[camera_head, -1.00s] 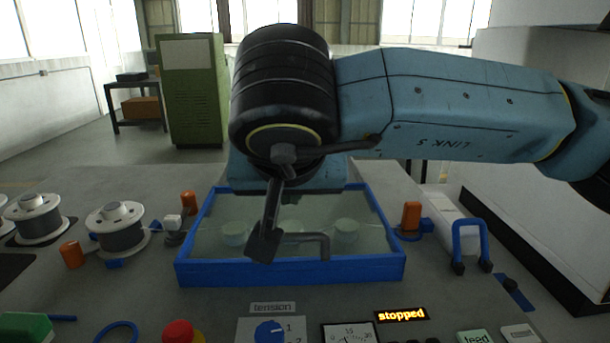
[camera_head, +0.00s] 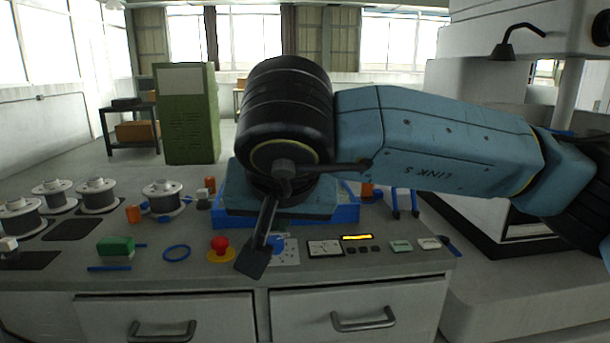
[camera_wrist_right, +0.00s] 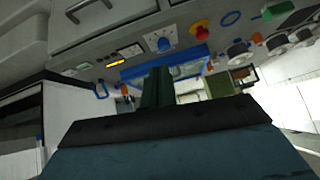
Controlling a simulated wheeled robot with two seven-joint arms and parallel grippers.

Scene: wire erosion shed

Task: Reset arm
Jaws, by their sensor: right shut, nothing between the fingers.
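My right arm comes in from the right in the head view, with its blue link and black wrist joint over the back of the bench. The blue body of my right gripper shows under that joint, and its fingers are hidden in the head view. In the right wrist view the two dark fingers of the right gripper (camera_wrist_right: 159,78) stand close together, shut and empty. They are in front of the blue-rimmed tank (camera_wrist_right: 135,70), which the wrist partly hides in the head view (camera_head: 346,214). My left gripper is not in view.
The bench holds several wire spools (camera_head: 97,195), a green block (camera_head: 115,246), a blue ring (camera_head: 177,253), a red stop button (camera_head: 220,243) and a lit display (camera_head: 357,238). Drawers (camera_head: 165,318) face me. A green cabinet (camera_head: 188,115) stands behind left; a white machine (camera_head: 470,120) stands right.

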